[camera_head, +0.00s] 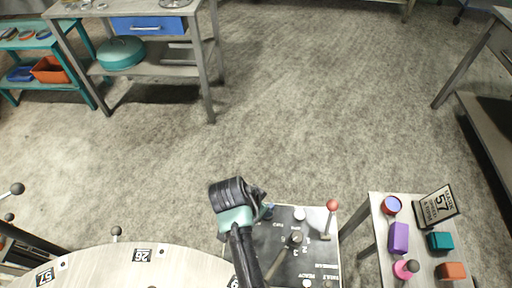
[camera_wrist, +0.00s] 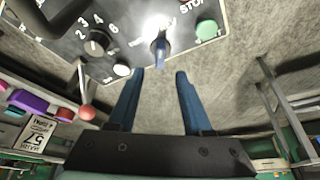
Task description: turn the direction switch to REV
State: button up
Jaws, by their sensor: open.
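The control panel (camera_head: 318,247) is a dark plate at bottom centre in the head view. A small switch with a blue handle (camera_wrist: 160,45), which looks like the direction switch, sits on the panel in the wrist view. Glare hides most of its lettering, so I cannot read its position. My gripper (camera_wrist: 159,73) is open, its two blue fingers pointing at the panel. The switch shows just beyond and between the fingertips, with no visible contact. In the head view my wrist hides much of the gripper at the panel's upper left corner.
Beside the switch are a green button (camera_wrist: 207,29), a numbered black knob (camera_wrist: 96,43) and a white button (camera_wrist: 122,70). A red-ball lever (camera_head: 332,205) stands at the panel's right corner. A side table (camera_head: 376,212) with small coloured objects stands further right.

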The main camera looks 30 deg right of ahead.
jog(key=shift+v, duration=2.4)
